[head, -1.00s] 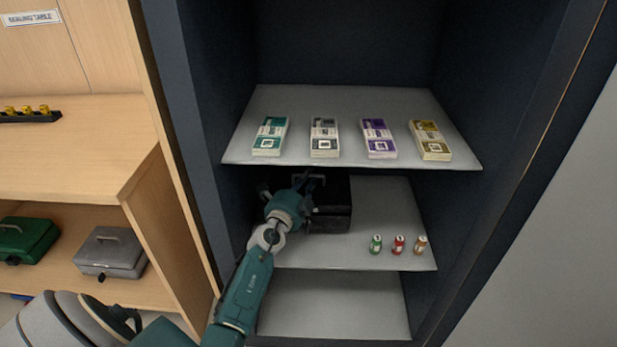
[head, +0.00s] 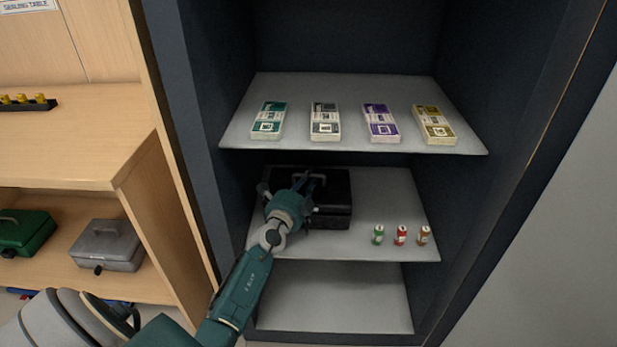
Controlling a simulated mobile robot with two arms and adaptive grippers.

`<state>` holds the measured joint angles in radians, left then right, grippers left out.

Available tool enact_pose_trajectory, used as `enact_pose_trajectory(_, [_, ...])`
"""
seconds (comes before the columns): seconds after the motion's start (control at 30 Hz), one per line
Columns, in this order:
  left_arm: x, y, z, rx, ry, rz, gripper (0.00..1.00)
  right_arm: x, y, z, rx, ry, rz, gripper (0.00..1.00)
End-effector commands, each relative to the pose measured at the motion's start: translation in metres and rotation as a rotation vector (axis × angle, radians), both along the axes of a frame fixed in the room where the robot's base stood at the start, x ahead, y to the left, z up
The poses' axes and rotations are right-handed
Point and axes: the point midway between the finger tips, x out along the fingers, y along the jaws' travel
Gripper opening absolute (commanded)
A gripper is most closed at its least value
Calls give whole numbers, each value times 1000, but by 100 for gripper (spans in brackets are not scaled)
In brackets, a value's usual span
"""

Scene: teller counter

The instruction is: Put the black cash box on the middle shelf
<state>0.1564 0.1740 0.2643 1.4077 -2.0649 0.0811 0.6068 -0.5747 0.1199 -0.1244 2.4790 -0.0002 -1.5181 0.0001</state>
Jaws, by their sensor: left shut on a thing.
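The black cash box (head: 333,204) is on the left part of the middle shelf (head: 385,188) of the dark cabinet. It looks upright and level; whether its base fully touches the shelf is hard to tell. My left gripper (head: 309,181) is at the top of the box and is shut on its handle. The gripper and wrist hide the box's left front part. My right gripper does not show.
Several banded note stacks (head: 381,122) lie on the upper shelf (head: 355,87), close above the box. Three small rolls (head: 400,235) stand right of it. The bottom shelf (head: 340,300) is bare. Green (head: 28,233) and grey (head: 106,246) cash boxes sit in the wooden unit at left.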

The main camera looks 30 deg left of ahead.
Motion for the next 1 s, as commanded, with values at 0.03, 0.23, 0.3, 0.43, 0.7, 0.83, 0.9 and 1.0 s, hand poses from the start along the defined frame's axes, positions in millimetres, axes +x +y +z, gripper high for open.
enact_pose_trajectory(0.03, [1,1,7,2,-12,3,0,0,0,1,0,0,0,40])
enact_pose_trajectory(0.23, [0,-1,-1,-2,3,-1,33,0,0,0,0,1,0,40])
enact_pose_trajectory(0.3, [0,0,-1,-1,2,-1,33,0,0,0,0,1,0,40])
enact_pose_trajectory(0.43, [-1,0,-1,-1,2,0,33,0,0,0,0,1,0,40])
enact_pose_trajectory(0.7, [-38,-8,1,-2,5,0,33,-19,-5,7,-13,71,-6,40])
enact_pose_trajectory(0.83, [-67,-15,0,-2,5,1,33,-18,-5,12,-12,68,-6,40])
enact_pose_trajectory(0.9, [-81,-18,0,-1,4,0,33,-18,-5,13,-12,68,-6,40])
enact_pose_trajectory(1.0, [-97,-22,1,0,4,0,33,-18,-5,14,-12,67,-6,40])
